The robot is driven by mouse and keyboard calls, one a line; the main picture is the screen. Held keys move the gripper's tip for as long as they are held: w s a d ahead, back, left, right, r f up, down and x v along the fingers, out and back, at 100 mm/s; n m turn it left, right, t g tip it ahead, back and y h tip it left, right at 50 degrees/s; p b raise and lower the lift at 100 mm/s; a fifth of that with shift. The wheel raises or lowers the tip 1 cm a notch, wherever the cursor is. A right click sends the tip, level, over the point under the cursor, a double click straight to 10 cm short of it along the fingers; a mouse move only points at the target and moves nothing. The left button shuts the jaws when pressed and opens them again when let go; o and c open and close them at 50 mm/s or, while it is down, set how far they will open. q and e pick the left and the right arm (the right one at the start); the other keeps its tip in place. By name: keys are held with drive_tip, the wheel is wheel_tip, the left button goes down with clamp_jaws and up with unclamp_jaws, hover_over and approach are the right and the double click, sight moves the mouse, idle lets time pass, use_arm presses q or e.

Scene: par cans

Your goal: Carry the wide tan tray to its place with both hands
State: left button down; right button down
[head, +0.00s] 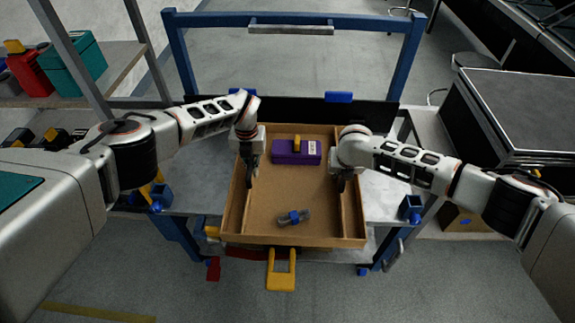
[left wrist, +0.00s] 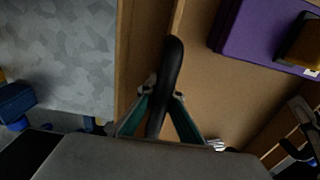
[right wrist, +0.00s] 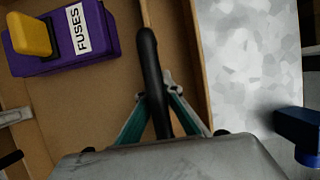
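The wide tan tray (head: 258,228) lies over the grey top of a blue-framed cart. It holds a purple box (head: 285,158) labelled FUSES with a yellow handle, and a small grey and blue item (head: 294,216). My left gripper (head: 250,180) is at the tray's left inner rail, its fingers closed around a black bar (left wrist: 172,75) there. My right gripper (head: 341,183) is at the right inner rail, closed around a matching black bar (right wrist: 150,75). The fingertips are partly hidden in the head view.
The cart's blue frame (head: 180,55) rises behind the tray. Bare cart top (head: 200,180) shows on both sides. A yellow handle-shaped part (head: 281,270) sticks out in front. A shelf with red and teal boxes (head: 75,62) is at left, a black case (head: 520,110) at right.

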use_arm(q)
drive_tip(key=shift+f, duration=0.15)
use_arm(e)
drive_tip(key=shift+d+f, duration=0.1)
use_arm(q)
drive_tip(key=c, duration=2.6)
unclamp_jaws()
drive_tip(key=shift+f, duration=0.15)
drive_tip(key=shift+c, duration=0.2)
use_arm(e)
drive_tip(key=c, duration=2.6)
unclamp_jaws()
drive_tip(key=shift+f, duration=0.2)
drive_tip(key=shift+c, duration=0.2)
use_arm(q)
drive_tip(key=o, duration=0.4)
use_arm(e)
drive_tip(key=o, duration=0.4)
use_arm(q)
wheel_tip(320, 180, up, 12)
use_arm(e)
drive_tip(key=shift+r, duration=0.1)
drive_tip(key=v, duration=1.2)
use_arm(q)
drive_tip(key=shift+s, duration=0.1)
